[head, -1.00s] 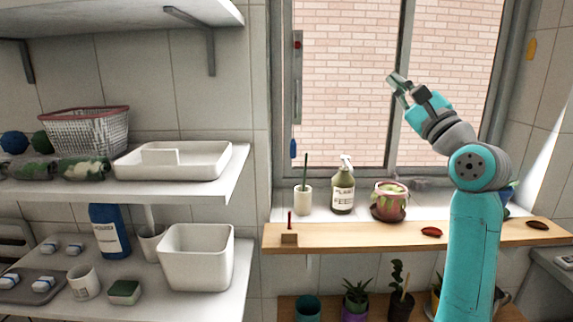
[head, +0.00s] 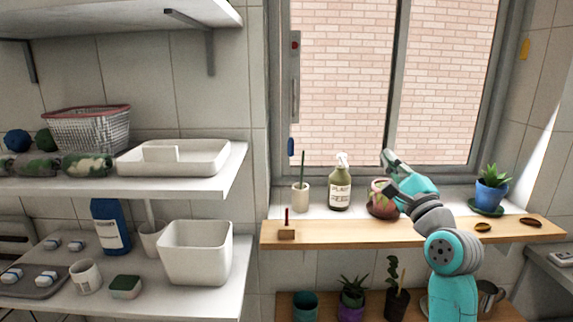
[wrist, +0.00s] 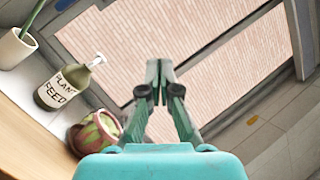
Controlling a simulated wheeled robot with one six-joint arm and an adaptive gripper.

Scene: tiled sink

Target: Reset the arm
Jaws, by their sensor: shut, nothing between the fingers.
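My gripper (head: 387,170) is raised in front of the window, above the wooden shelf and partly in front of the pink plant pot. In the wrist view my gripper (wrist: 159,75) has its fingertips together, with nothing held between them. My teal and grey arm is folded lower at the right of the head view.
The wooden shelf (head: 340,233) runs below the window. On the sill stand a plant feed bottle (head: 340,188), a white cup (head: 300,197), the pink pot (head: 378,202) close to my gripper, and a blue pot (head: 490,194). White shelves (head: 225,178) with containers are at left.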

